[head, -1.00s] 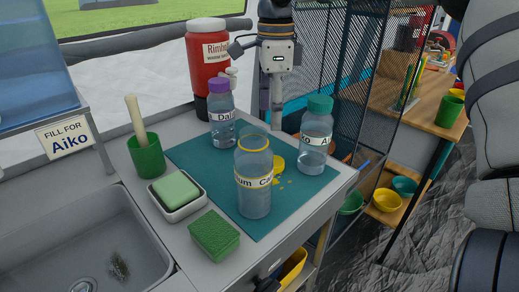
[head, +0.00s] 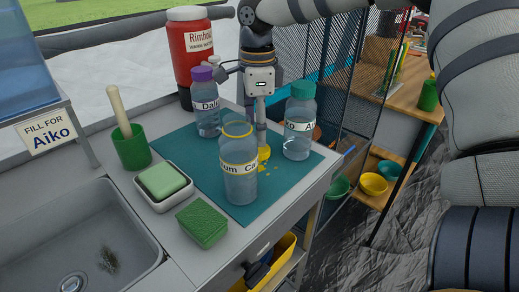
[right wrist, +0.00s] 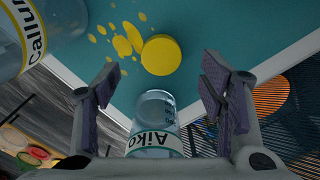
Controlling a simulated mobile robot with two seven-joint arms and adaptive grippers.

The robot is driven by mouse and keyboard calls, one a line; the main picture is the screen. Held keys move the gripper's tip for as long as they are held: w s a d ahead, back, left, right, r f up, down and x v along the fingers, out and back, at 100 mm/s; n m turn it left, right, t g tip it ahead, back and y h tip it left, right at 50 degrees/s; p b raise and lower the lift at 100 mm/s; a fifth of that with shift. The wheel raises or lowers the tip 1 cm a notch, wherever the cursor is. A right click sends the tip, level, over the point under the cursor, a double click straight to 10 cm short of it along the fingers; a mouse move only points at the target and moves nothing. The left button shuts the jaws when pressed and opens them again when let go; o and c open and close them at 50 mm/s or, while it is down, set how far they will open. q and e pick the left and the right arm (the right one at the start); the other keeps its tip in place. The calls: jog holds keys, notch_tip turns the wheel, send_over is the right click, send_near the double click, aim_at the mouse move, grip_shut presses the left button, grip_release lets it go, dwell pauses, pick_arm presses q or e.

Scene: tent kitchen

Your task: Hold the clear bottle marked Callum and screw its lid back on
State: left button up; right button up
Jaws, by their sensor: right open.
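The clear bottle marked Callum (head: 238,186) stands upright and open on the teal mat (head: 190,160), its rim yellow. Part of it shows at the upper left of the right wrist view (right wrist: 25,45). Its yellow lid (right wrist: 161,55) lies on the mat beyond it, partly hidden in the head view (head: 264,152). My right gripper (head: 258,100) is open and empty, pointing down behind the Callum bottle, near the lid. In the right wrist view the lid lies ahead of and between the spread fingers. My left gripper is not in view.
A purple-lidded bottle (head: 206,112) stands left of the gripper. The teal-lidded Aiko bottle (head: 299,128) stands close on its right. A soap dish (head: 163,187), green sponge (head: 202,225) and brush cup (head: 131,148) are at the left by the sink.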

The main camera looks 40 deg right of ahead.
aim_at(260, 151)
jog(key=f, duration=0.5)
jog(key=shift+s+d+f, duration=0.1)
jog(key=shift+d, duration=0.2)
jog(key=c, duration=0.8)
